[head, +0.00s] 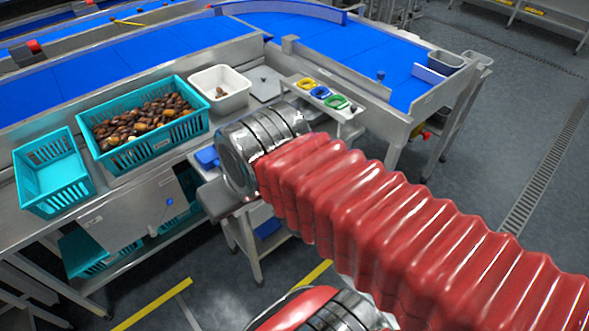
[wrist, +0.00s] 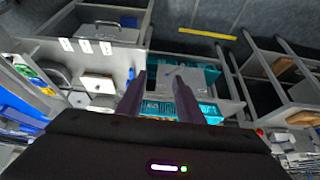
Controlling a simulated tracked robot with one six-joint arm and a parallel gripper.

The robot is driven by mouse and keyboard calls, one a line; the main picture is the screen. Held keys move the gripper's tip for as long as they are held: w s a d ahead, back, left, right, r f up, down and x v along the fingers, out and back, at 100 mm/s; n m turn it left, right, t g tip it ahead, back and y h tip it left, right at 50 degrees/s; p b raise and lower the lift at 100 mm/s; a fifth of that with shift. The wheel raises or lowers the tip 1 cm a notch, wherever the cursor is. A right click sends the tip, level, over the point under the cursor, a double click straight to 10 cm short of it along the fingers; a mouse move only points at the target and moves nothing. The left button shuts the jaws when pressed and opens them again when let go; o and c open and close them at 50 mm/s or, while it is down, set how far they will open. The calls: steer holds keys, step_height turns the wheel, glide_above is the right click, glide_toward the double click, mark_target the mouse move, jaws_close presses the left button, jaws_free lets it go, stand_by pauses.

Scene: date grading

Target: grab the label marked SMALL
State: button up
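Three small white tags lie in a row on a grey surface at the upper left of the wrist view: a left one (wrist: 65,44), a middle one (wrist: 85,46) and a right one (wrist: 105,48). They look like labels, but their print is too small to read, so I cannot tell which one says SMALL. My gripper (wrist: 161,76) is open, its two dark fingers apart with nothing between them. The tags are to the left of and above the fingers in that view. In the head view I cannot make out the fingers or the tags.
A teal crate of dates (head: 88,118), an empty-looking teal crate (head: 22,190) and a white tub (head: 244,98) stand on the metal bench. Yellow (head: 306,84), blue (head: 320,92) and green (head: 336,102) rings lie on a side shelf. Blue conveyors (head: 190,48) run behind.

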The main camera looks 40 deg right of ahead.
steer(key=shift+o, duration=1.4)
steer(key=shift+w+d, duration=0.35)
steer(key=shift+w, duration=0.05)
steer(key=shift+o, duration=1.1)
steer(key=w+d+f+h, duration=0.2)
steer(key=w+d, duration=0.4)
steer(key=d, duration=0.2)
steer(key=w+d+f+t+h, duration=0.1)
steer(key=w+d+f, duration=0.1)
steer(key=w+d, duration=0.4)
steer(key=d, duration=0.2)
steer(key=shift+w+d+t+h, duration=0.25)
steer(key=shift+d+t+h, duration=0.05)
steer(key=shift+d+h, duration=0.1)
steer(key=w+d+f+n+t, duration=0.1)
steer(key=w+d+f+t, duration=0.1)
steer(key=d+f, duration=0.65)
steer(key=w+d+f+n+t, duration=0.1)
steer(key=w+d+f+n, duration=0.1)
steer(key=d+f, duration=0.65)
steer(key=s+a+f+m+t+y, duration=0.2)
steer(key=s+f+t+y, duration=0.2)
steer(key=s+f+t, duration=0.3)
steer(key=s+f, duration=0.4)
steer(key=s, duration=0.3)
steer(key=shift+s+m+t, duration=0.15)
steer(key=shift+m+t, duration=0.15)
steer(key=shift+t, duration=0.1)
steer(key=shift+f, duration=0.1)
